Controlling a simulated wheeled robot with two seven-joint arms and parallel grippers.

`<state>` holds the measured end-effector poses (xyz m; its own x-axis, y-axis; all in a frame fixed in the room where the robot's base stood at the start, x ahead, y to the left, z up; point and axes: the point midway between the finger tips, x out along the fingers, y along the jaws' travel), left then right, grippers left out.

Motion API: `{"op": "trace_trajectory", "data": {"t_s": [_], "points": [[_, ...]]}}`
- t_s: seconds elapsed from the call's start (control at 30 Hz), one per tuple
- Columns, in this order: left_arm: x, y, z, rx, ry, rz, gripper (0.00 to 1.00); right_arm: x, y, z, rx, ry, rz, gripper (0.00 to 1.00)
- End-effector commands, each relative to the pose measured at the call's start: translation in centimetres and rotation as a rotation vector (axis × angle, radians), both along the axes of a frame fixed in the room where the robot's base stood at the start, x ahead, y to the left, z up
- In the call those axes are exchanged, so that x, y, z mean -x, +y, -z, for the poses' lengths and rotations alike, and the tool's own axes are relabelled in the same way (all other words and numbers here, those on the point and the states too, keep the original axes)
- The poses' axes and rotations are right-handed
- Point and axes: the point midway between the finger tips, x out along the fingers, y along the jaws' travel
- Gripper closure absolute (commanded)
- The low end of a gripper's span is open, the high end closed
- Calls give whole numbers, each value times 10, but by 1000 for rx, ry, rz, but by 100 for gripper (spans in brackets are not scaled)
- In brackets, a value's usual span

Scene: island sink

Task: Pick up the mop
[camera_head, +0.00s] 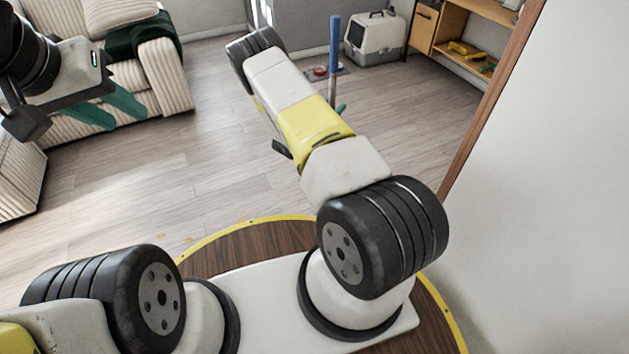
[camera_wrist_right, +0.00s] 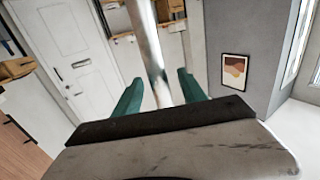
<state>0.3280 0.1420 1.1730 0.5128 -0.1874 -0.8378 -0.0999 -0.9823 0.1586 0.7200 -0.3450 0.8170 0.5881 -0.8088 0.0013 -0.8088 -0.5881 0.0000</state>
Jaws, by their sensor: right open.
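The mop shows in the head view as an upright blue pole (camera_head: 334,48), beyond my right arm, with its lower part hidden by that arm. In the right wrist view a shiny silvery pole (camera_wrist_right: 149,40), which looks like the mop's shaft, runs down between the teal fingers. My right gripper (camera_wrist_right: 160,76) is open, one finger on each side of this pole; I cannot tell if either touches it. In the head view only a teal fingertip of it shows beside the pole. My left gripper (camera_head: 112,112) is open and empty at the left, in front of the sofa.
A cream sofa (camera_head: 160,75) with a dark green blanket (camera_head: 138,36) stands at upper left. A grey and white pet carrier (camera_head: 375,40) is on the floor behind the pole. A wooden shelf (camera_head: 455,30) and white wall (camera_head: 570,150) are at right.

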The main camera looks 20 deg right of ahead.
Motion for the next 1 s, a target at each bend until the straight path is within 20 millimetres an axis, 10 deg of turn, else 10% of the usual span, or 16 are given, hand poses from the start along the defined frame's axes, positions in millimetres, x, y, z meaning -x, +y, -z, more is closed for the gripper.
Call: {"op": "trace_trajectory", "data": {"t_s": [0.43, 0.7, 1.0], "points": [[0, 0, 0, 0, 0, 0, 64, -15, -19, 0, -1, 1, -1, 51], [0, 0, 0, 0, 0, 0, 64, -15, -19, 0, -1, 1, -1, 100], [0, 0, 0, 0, 0, 0, 64, -16, -20, -2, 1, -3, -1, 100]]}}
